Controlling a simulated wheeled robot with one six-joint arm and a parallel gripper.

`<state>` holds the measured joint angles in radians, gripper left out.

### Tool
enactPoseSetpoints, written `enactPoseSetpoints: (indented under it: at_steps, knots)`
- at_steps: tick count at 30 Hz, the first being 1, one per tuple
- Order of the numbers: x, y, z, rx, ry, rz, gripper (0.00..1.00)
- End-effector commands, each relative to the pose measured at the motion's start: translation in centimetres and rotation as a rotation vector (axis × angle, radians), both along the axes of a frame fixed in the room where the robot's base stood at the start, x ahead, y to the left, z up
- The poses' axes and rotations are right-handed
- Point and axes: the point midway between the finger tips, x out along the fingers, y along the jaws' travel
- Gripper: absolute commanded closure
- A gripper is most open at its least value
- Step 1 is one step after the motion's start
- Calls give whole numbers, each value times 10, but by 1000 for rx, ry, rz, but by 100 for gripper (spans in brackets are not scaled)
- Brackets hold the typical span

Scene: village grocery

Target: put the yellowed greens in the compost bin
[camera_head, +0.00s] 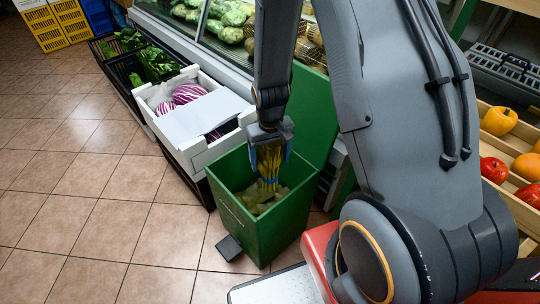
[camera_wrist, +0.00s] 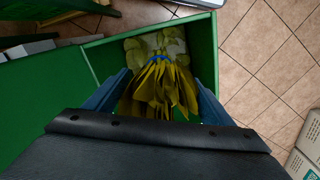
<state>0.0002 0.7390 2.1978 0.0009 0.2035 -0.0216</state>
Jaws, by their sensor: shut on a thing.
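The yellowed greens (camera_head: 268,165) are a yellow-green bunch tied with a blue band. My gripper (camera_head: 270,148) is shut on the bunch and holds it upright over the open mouth of the compost bin. In the wrist view the greens (camera_wrist: 160,88) hang between the two blue-grey fingers. The compost bin (camera_head: 244,222) is a green box with its green lid (camera_head: 312,112) raised at the back. Pale green leafy matter (camera_head: 256,203) lies inside the bin, below the bunch. Whether the bunch's lower end touches it I cannot tell.
A white box (camera_head: 192,120) with purple-striped vegetables and a white sheet stands left of the bin. Dark crates with greens (camera_head: 158,64) stand behind it. A wooden tray of peppers (camera_head: 525,135) is at right. Tiled floor (camera_head: 95,200) at left is clear.

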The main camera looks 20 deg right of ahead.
Motion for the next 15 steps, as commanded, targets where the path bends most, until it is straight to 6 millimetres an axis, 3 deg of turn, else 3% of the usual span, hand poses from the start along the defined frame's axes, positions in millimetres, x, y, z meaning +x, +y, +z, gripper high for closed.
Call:
enactPoseSetpoints:
  at_steps: [15]
  knots:
    - [0,0,-44,0,1,0,56]
